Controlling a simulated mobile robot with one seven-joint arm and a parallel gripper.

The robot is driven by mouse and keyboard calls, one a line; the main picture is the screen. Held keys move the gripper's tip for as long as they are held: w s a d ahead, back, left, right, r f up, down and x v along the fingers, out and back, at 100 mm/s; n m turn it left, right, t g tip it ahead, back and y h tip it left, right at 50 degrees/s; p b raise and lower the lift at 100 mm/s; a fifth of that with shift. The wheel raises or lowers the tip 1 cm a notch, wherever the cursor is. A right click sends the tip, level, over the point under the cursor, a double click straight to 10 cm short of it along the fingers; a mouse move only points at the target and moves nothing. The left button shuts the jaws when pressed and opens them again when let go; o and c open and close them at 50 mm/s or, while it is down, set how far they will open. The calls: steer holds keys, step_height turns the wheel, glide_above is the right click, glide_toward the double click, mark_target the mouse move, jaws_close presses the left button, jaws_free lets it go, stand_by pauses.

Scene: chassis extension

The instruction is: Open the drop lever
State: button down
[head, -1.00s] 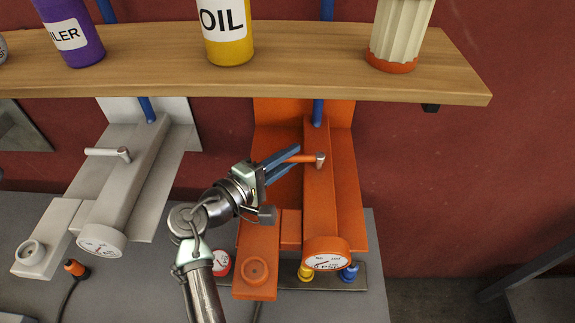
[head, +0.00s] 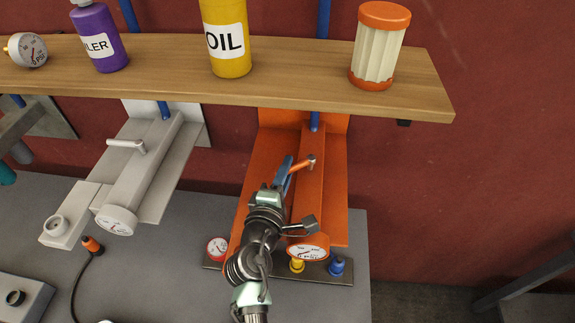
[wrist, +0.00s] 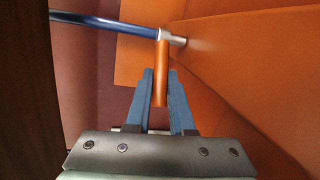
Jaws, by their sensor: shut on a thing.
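The orange drop lever (head: 301,165) sticks out from a metal pivot on the upper part of the orange machine (head: 262,190) in the head view. It points left and slightly toward me. In the wrist view the lever (wrist: 161,72) runs from its metal joint down between my two blue fingers. My gripper (head: 287,168) is shut on the lever's free end; it also shows in the wrist view (wrist: 160,90). My wrist hides part of the machine's lower left side.
A wooden shelf (head: 290,98) with bottles and a filter overhangs the machine. A grey machine (head: 150,165) with a similar lever stands to the left. A gauge (head: 307,248) is on the orange machine's front. A blue pipe (wrist: 95,20) passes close to the lever joint.

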steer(key=shift+r, duration=0.1)
stand_by(0.3)
steer(key=c, duration=0.8)
jaws_free()
